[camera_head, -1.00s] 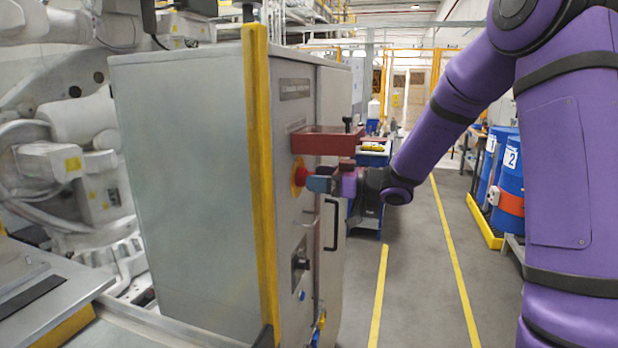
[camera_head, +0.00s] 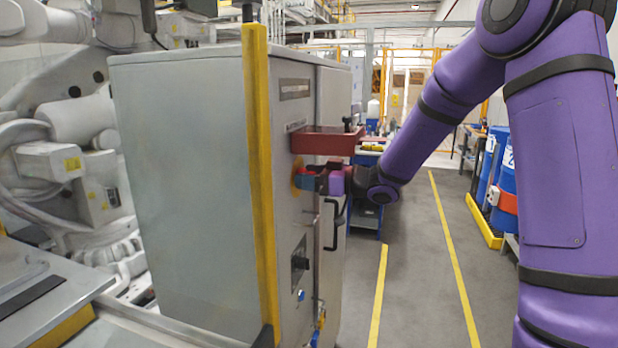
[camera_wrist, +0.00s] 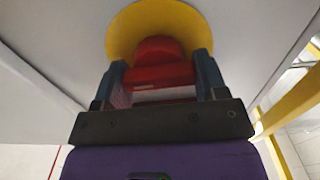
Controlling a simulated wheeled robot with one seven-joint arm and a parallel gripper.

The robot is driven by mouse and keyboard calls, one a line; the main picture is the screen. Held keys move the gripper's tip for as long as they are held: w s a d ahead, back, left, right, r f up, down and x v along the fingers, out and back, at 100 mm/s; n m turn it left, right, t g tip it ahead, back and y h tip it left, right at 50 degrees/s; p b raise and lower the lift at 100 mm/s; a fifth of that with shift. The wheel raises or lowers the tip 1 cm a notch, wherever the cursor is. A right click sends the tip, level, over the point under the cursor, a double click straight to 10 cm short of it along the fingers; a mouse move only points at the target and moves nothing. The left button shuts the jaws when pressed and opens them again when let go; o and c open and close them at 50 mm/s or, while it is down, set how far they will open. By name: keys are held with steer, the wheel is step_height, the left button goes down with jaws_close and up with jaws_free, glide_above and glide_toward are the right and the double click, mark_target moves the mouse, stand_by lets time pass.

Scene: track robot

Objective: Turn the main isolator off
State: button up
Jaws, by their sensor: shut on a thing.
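The main isolator is on the front of the grey cabinet (camera_head: 190,190), with a yellow round plate (camera_wrist: 121,32) and a red handle (camera_wrist: 160,52). In the wrist view my gripper (camera_wrist: 162,72) has one blue-grey finger on each side of the red handle and is shut on it. In the head view my gripper (camera_head: 317,181) reaches the cabinet front from the right, just below a red tray-like box. The yellow plate (camera_head: 298,174) shows there beside the fingertips. The handle's exact angle is hard to read because the fingers partly hide it.
The red box (camera_head: 325,141) juts out just above my gripper. A black door handle (camera_head: 335,223) and a dark switch (camera_head: 299,260) sit lower on the cabinet. A yellow post (camera_head: 258,180) edges it. Blue drums (camera_head: 503,190) stand right; the aisle floor between is clear.

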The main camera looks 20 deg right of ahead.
steer(key=n, duration=0.4)
steer(key=shift+s+n, duration=0.1)
steer(key=shift+n, duration=0.3)
steer(key=n, duration=0.4)
steer(key=shift+f+n, duration=0.1)
steer(key=shift+n, duration=0.2)
steer(key=n, duration=0.4)
steer(key=shift+s+a+f, duration=0.1)
steer(key=shift+f+n, duration=0.1)
steer(key=shift+n, duration=1.9)
steer(key=o, duration=0.6)
